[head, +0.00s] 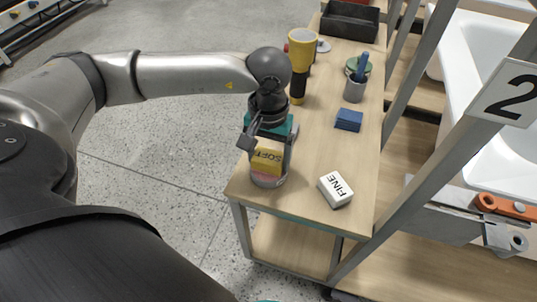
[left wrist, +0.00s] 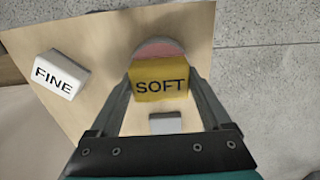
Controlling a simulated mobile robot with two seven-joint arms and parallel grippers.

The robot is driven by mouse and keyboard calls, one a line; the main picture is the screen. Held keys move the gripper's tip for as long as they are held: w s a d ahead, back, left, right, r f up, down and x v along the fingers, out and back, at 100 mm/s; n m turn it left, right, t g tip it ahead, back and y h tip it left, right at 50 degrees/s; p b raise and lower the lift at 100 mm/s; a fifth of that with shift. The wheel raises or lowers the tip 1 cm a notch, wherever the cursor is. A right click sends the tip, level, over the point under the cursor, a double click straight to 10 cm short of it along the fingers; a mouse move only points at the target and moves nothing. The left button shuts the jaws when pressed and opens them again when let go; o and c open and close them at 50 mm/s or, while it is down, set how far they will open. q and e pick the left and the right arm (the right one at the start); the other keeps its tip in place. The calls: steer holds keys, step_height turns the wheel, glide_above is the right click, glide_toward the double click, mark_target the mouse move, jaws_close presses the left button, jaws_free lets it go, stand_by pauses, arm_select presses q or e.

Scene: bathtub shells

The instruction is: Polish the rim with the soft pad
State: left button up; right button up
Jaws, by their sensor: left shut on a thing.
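The yellow soft pad (head: 267,157), marked SOFT, is between the fingers of my left gripper (head: 268,150), which is shut on it above the near end of the wooden cart. The soft pad (left wrist: 160,80) also shows in the left wrist view, between the two fingertips of the left gripper (left wrist: 161,88). A round tin with a pink top (head: 268,180) stands just below and behind the pad; I cannot tell whether they touch. White bathtub shells (head: 475,70) with rims stand at the right, partly hidden by grey posts.
A white pad marked FINE (head: 335,189) lies on the wooden cart top (head: 310,150). A blue block (head: 348,120), a grey cup (head: 353,90), a yellow-and-black lamp-like tool (head: 300,60) and a dark tray (head: 350,20) stand farther back. Grey posts and a "2" sign (head: 508,93) separate cart and tubs.

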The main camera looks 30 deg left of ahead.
mark_target(269, 156)
arm_select(q)
steer(key=shift+s+f, duration=0.1)
steer(key=shift+r+p, duration=2.25)
steer(key=shift+r, duration=1.25)
steer(key=shift+r, duration=0.1)
